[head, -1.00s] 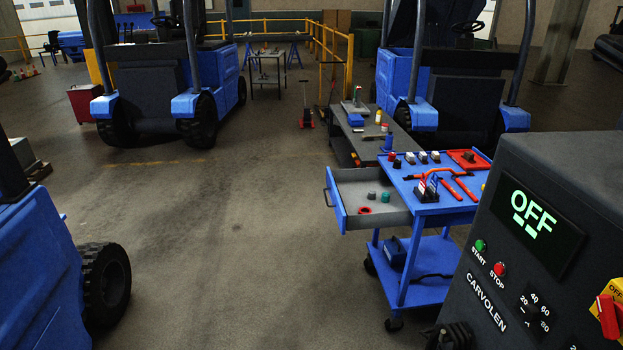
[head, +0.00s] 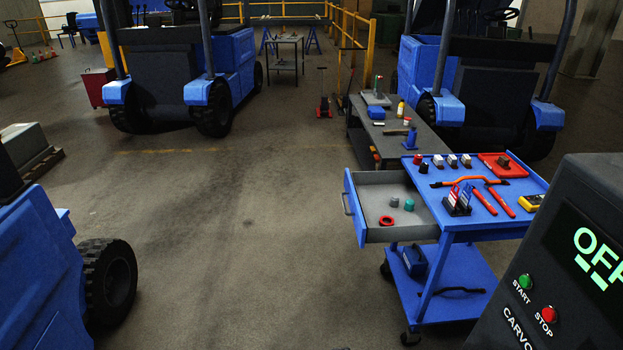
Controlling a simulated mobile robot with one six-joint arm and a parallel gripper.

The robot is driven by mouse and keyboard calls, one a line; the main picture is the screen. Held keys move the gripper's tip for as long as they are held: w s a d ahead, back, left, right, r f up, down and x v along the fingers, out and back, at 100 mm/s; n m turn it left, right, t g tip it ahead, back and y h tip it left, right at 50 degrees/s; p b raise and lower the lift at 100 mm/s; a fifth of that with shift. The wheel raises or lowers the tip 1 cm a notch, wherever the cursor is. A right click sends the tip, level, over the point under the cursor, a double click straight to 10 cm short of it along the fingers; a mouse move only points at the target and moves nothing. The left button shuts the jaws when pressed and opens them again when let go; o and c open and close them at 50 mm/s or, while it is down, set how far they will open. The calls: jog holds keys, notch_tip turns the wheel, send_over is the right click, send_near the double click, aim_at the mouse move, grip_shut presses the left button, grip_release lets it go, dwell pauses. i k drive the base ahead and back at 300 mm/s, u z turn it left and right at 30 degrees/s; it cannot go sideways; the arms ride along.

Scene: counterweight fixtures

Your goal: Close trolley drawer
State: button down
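The blue tool trolley (head: 478,229) stands right of centre in the head view. Its drawer (head: 354,208) is pulled open toward the left, with a blue front and a dark handle (head: 347,204) on that front. Inside the grey drawer lie a red ring (head: 386,221), a green cap-like piece (head: 409,204) and a grey piece (head: 394,201). My gripper is not in view.
A dark machine panel reading OFF (head: 575,260) stands at the right front, close to the trolley. A grey bench (head: 433,144) is behind the trolley. A blue vehicle with a black wheel (head: 108,278) is at the lower left. The floor (head: 240,240) left of the drawer is clear.

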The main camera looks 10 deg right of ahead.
aim_at(369, 193)
jog(key=u, duration=0.55)
jog(key=i, duration=0.6)
jog(key=u, duration=0.6)
jog(key=i, duration=0.6)
jog(key=u, duration=0.25)
